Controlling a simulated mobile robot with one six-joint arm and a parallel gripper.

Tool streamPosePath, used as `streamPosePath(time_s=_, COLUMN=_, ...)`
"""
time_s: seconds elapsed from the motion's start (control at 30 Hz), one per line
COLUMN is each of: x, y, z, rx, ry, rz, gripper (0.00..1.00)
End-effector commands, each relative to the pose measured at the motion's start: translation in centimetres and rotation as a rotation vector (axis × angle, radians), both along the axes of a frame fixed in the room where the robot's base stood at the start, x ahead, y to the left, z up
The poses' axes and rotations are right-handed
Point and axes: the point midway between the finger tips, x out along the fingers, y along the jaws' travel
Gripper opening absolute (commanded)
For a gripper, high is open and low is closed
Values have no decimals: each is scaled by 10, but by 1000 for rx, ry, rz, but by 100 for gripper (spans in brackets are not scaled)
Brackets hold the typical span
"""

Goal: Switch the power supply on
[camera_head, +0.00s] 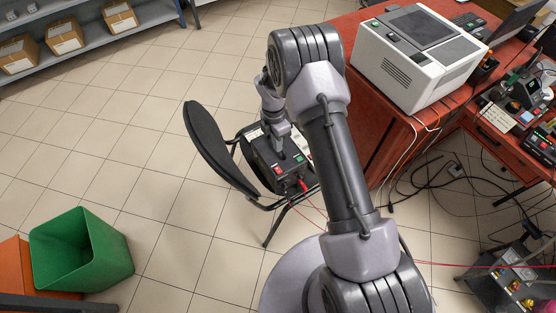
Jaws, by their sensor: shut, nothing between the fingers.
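A small black box (268,156), which looks like the power supply, sits on a chair in the middle of the view. Its face has a small red part (278,170) and a small green part (299,157). A red plug or lead (303,183) comes out of its front side. My gripper (282,153) points down at the top of the box with its fingers shut and nothing between them. I cannot tell whether the fingertips touch the box. My arm and gripper hide part of the box. The switch's position is too small to read.
The chair's black backrest (212,150) rises just left of my gripper. A red cabinet (380,130) with a white-grey machine (418,55) stands to the right. Cables (435,185) lie on the floor there. A green bin (85,255) stands lower left. Tiled floor between is clear.

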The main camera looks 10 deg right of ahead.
Motion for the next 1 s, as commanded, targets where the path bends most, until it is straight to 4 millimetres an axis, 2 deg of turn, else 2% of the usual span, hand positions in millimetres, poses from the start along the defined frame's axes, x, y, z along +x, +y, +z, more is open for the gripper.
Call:
streamPosePath(time_s=0.13, x=-1, y=0, z=-4, rx=0, ry=1, rz=-1, gripper=0)
streamPosePath(time_s=0.23, x=-2, y=-1, z=-18, rx=0, ry=2, rz=-2, gripper=0)
streamPosePath(time_s=0.7, x=-14, y=-4, z=-117, rx=0, ry=2, rz=-4, gripper=0)
streamPosePath(time_s=0.83, x=-15, y=-5, z=-132, rx=0, ry=0, rz=-4, gripper=0)
streamPosePath(time_s=1.0, x=-16, y=-5, z=-139, rx=0, ry=0, rz=-4, gripper=0)
